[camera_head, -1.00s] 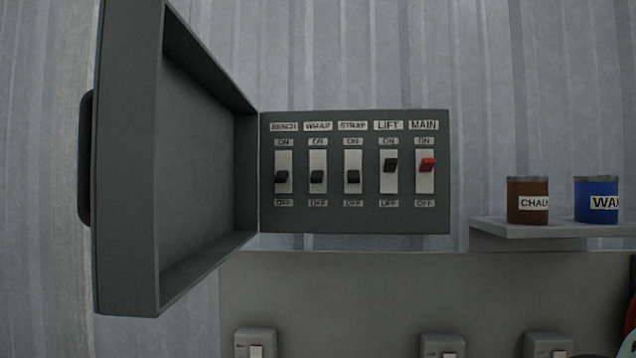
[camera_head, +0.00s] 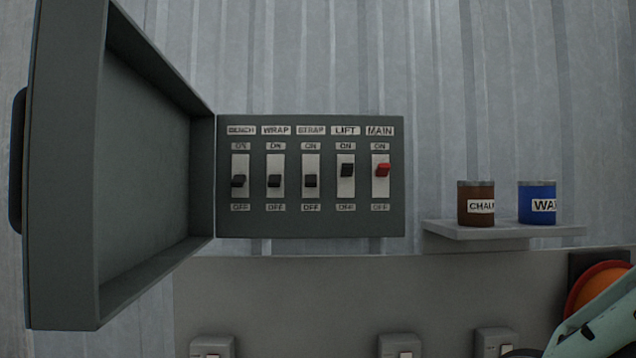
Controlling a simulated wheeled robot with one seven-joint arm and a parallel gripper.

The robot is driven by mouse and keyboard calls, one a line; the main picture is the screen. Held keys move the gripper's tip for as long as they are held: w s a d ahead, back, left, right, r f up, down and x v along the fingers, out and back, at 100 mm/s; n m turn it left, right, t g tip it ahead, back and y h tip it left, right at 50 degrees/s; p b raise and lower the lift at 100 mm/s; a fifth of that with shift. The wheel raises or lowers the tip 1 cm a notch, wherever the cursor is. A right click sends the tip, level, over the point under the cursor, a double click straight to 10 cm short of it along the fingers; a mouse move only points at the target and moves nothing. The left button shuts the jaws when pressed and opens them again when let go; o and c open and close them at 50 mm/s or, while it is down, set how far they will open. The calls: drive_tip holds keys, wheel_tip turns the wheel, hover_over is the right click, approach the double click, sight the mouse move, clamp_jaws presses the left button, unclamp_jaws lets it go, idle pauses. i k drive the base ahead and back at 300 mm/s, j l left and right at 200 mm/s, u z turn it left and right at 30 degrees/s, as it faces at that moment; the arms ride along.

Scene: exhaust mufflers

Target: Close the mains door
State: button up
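The mains door (camera_head: 145,165) is a dark grey, deep-rimmed cover. It stands wide open, hinged at the left edge of the switch panel (camera_head: 228,222), and swings out towards me. A dark handle (camera_head: 17,160) shows on its outer side at the far left. The panel carries switches labelled BENCH, WRAP, STRAP, LIFT and MAIN. My gripper is not in view.
A small shelf (camera_head: 470,232) at right holds a brown CHAU can (camera_head: 476,204) and a blue WAX can (camera_head: 537,203). Several grey switch boxes (camera_head: 400,345) line the lower board (camera_head: 290,295). An orange round object (camera_head: 592,285) and a pale green part show at lower right.

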sight(111, 174)
drive_tip(key=j+u, duration=0.15)
drive_tip(key=j, duration=0.3)
drive_tip(key=i+j+u, duration=0.15)
drive_tip(key=j, duration=0.3)
drive_tip(key=j+u, duration=0.15)
drive_tip(key=j, duration=0.3)
